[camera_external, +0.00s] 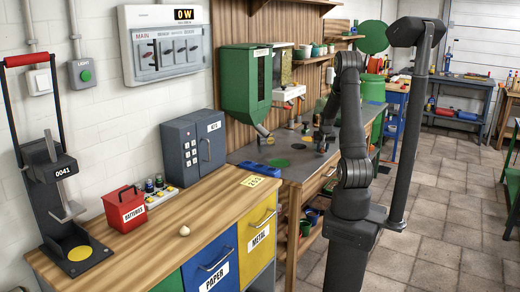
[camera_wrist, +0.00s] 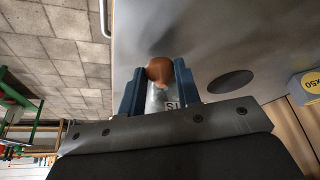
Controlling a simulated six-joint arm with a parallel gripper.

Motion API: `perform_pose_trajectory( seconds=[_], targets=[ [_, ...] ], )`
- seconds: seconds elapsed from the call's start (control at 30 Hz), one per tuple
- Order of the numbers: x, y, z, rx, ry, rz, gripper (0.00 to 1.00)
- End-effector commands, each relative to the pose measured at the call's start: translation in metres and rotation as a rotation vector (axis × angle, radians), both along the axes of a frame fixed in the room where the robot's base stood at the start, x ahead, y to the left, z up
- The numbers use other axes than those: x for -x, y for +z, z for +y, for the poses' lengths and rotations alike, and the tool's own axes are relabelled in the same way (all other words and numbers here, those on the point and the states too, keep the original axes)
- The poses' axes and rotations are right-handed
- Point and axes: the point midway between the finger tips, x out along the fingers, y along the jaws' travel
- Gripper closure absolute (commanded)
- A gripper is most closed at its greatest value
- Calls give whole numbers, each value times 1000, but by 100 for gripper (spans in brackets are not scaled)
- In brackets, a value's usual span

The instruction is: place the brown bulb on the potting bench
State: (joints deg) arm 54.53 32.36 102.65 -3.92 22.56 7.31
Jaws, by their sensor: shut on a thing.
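A brown, rounded bulb (camera_wrist: 159,71) sits between the blue fingers of my gripper (camera_wrist: 157,90) in the wrist view, its top showing at the fingertips. A pale piece with partly hidden lettering shows behind it between the fingers. The grey top of the potting bench (camera_external: 252,152) is in the middle of the external view, and its grey surface (camera_wrist: 215,40) also fills much of the wrist view. In the external view my gripper (camera_external: 321,143) is small and dark over the bench's right part, and the bulb cannot be made out there. Whether the bulb touches the bench is unclear.
A dark round spot (camera_external: 278,162) and a blue item (camera_external: 250,166) are on the bench. A green hopper (camera_external: 247,85) hangs above it.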

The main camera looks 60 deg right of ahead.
Motion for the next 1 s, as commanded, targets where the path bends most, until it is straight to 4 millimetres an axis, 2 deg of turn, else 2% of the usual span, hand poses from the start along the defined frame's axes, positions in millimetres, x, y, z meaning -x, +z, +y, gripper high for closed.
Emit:
perform_pose_trajectory(
  seconds=[0.1, 0.43, 0.47, 0.53, 0.83, 1.0],
  targets=[
    [0, -11, 0, 0, 0, 0, 91],
    [0, -14, 0, -1, 0, 1, 91],
    [0, -14, 0, -1, 0, 1, 64],
    [0, -14, 0, -1, 0, 1, 50],
    [0, -13, 0, 0, 0, 0, 48],
    [2, -2, 2, 2, 0, -1, 48]
  ],
)
